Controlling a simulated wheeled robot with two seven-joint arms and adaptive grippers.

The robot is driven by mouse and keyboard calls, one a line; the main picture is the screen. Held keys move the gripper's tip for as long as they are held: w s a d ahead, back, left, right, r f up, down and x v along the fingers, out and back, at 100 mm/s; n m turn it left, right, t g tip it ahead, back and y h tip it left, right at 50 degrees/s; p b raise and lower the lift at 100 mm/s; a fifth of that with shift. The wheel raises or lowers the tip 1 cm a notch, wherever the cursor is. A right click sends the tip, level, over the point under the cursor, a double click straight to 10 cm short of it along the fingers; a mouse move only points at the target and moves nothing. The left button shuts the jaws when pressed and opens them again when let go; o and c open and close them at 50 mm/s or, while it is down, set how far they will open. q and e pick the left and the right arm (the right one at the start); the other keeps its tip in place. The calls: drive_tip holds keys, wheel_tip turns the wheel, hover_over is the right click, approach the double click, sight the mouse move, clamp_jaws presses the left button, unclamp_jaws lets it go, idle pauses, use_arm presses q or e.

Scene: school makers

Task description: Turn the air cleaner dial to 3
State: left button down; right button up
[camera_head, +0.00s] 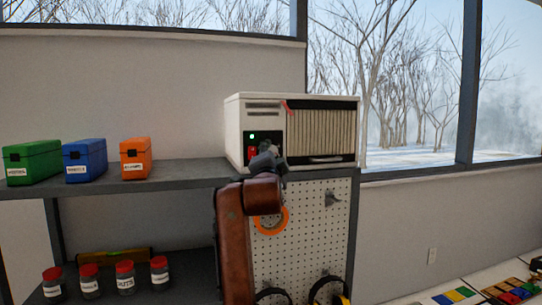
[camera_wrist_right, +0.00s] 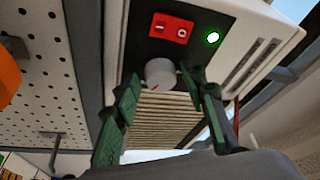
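The air cleaner (camera_head: 233,125) is a white box with a beige ribbed grille, standing on the right end of the grey shelf. Its black panel carries a lit green light (camera_wrist_right: 210,37), a red switch (camera_wrist_right: 171,30) and a pale round dial (camera_wrist_right: 160,71). No dial numbers are readable, and my gripper largely hides the dial in the head view. My right gripper (camera_head: 268,160) is at the panel. In the right wrist view its green fingers (camera_wrist_right: 159,82) are open, one on each side of the dial, with visible gaps. My left gripper is out of view.
Green (camera_head: 32,162), blue (camera_head: 86,160) and orange (camera_head: 135,158) boxes stand on the shelf (camera_head: 190,175) to the left. Below hangs a white pegboard (camera_head: 325,235) with an orange tape ring (camera_head: 284,222). Several red-lidded jars (camera_head: 125,282) stand on the lower shelf.

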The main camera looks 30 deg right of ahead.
drive_tip(key=shift+o, duration=0.4)
drive_tip(key=v, duration=1.2)
